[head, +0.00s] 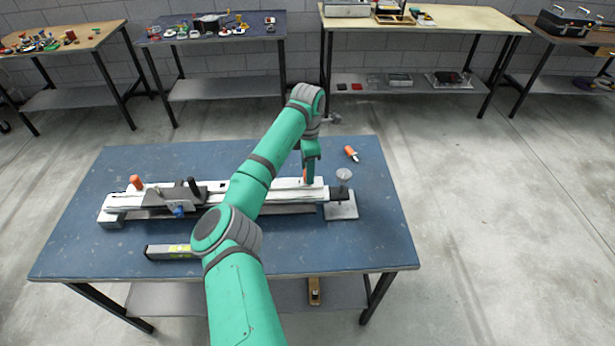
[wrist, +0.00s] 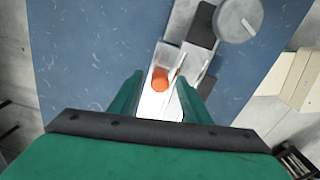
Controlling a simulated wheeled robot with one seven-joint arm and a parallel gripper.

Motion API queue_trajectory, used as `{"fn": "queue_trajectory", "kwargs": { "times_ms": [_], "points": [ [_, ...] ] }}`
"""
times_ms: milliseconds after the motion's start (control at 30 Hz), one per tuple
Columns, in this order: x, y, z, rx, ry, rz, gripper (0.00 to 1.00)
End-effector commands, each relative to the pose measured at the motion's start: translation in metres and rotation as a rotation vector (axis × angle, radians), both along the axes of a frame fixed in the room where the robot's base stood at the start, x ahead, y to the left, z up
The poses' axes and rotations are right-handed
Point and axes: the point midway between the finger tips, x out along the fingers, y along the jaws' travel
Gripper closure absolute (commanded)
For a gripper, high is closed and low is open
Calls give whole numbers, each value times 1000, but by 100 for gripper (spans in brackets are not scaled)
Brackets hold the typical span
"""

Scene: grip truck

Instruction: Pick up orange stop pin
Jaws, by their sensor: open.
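The orange stop pin (wrist: 160,80) stands on the white rail of the long fixture, near its right end in the head view. Its round orange top shows between my jaws in the wrist view. In the head view a sliver of orange (head: 305,174) shows beside my gripper (head: 309,178). My gripper points down over the rail and is open, with one finger on each side of the pin. I cannot tell whether a finger touches it.
The fixture lies along a blue table (head: 330,250). A grey round knob on a post (head: 344,174) stands close right of my gripper. An orange-handled tool (head: 350,153) lies behind it. A grey and yellow bar (head: 168,252) lies in front. The table's front right is clear.

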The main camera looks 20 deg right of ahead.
Motion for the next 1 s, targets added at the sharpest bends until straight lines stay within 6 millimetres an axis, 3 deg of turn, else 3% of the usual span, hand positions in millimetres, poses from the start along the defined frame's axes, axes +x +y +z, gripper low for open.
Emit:
{"fn": "queue_trajectory", "kwargs": {
  "times_ms": [333,533,1000],
  "points": [
    [0,0,-9,-1,-1,0,57],
    [0,0,-9,-1,-1,0,100],
    [0,0,0,-1,-2,-1,100]
  ]
}}
